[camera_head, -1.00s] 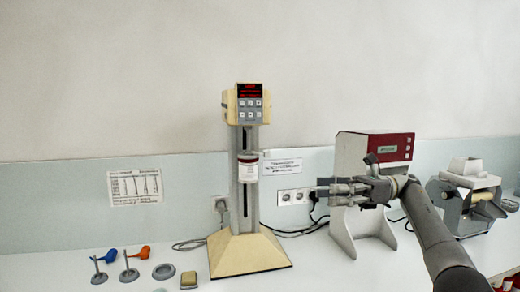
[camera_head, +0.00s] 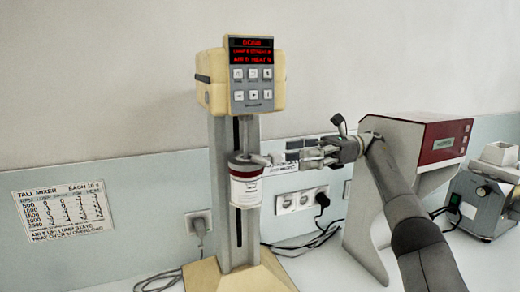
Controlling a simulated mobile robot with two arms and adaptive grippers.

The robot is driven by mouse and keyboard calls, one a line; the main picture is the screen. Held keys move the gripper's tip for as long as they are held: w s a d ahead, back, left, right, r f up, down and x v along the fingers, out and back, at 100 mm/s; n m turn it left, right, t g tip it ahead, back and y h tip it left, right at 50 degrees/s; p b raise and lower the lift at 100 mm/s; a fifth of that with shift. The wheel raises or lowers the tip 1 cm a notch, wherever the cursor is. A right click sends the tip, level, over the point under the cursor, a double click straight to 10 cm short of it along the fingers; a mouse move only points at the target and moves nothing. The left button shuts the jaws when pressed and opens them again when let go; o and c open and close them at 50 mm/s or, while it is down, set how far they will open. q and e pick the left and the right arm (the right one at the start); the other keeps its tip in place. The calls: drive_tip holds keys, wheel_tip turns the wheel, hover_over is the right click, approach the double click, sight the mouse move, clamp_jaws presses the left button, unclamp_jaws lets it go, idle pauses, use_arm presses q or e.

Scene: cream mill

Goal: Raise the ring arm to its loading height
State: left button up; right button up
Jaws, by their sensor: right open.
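The tall cream and grey mixer (camera_head: 223,170) stands left of centre, with a lit red display and several buttons on its head. The ring arm (camera_head: 243,158) is a grey band partway up the slotted column, around the top of a white labelled cup (camera_head: 246,188). My right gripper (camera_head: 288,156) is open and reaches in from the right, its fingers pointing left at the right side of the ring arm. My left gripper is out of view.
A grey and red machine (camera_head: 390,205) stands behind my right arm, with a smaller grey machine (camera_head: 485,205) farther right. Wall sockets (camera_head: 300,200) and black cables lie behind the mixer. A printed mixer chart (camera_head: 63,212) hangs on the left.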

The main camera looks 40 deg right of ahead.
sight(275, 154)
drive_tip(key=a, duration=0.2)
drive_tip(key=shift+s+a+r, duration=0.3)
drive_tip(key=shift+a+r, duration=0.1)
drive_tip(key=x, duration=0.2)
drive_tip(key=p+x, duration=0.1)
drive_tip(key=x, duration=0.1)
drive_tip(key=shift+w+d, duration=0.15)
drive_tip(key=shift+w, duration=0.2)
drive_tip(key=shift+a+p, duration=0.3)
drive_tip(key=shift+p, duration=0.05)
drive_tip(key=shift+a, duration=0.25)
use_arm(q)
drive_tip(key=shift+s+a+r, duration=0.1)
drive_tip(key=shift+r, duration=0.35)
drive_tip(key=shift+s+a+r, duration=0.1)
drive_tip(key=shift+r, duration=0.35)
use_arm(e)
drive_tip(key=shift+w, duration=0.1)
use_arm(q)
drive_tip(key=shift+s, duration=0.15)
use_arm(e)
drive_tip(key=shift+f, duration=0.1)
